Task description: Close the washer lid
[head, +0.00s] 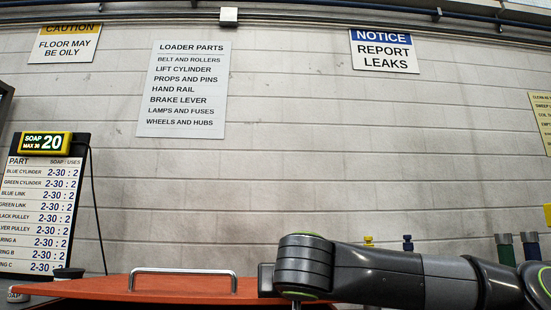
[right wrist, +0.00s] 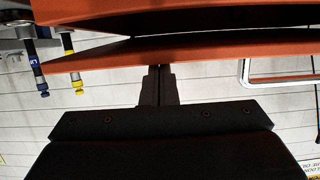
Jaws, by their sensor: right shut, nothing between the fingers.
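The orange washer lid (head: 100,288) lies across the bottom of the head view, seen nearly edge-on, with a metal bar handle (head: 182,272) on it. In the right wrist view the lid's orange panel (right wrist: 110,57) crosses the upper part, and the handle (right wrist: 243,70) shows at the right. My right gripper (right wrist: 160,70) is shut and empty, its fingertips at the edge of the orange panel; I cannot tell if they touch. In the head view my right arm covers the lid's right end, and the fingers are hidden. My left gripper is out of view.
A soap sign board (head: 45,200) stands at the left, with a soap button (head: 17,296) below it. Small blue (head: 407,243) and yellow (head: 368,241) pins show behind my arm. A block wall closes the back.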

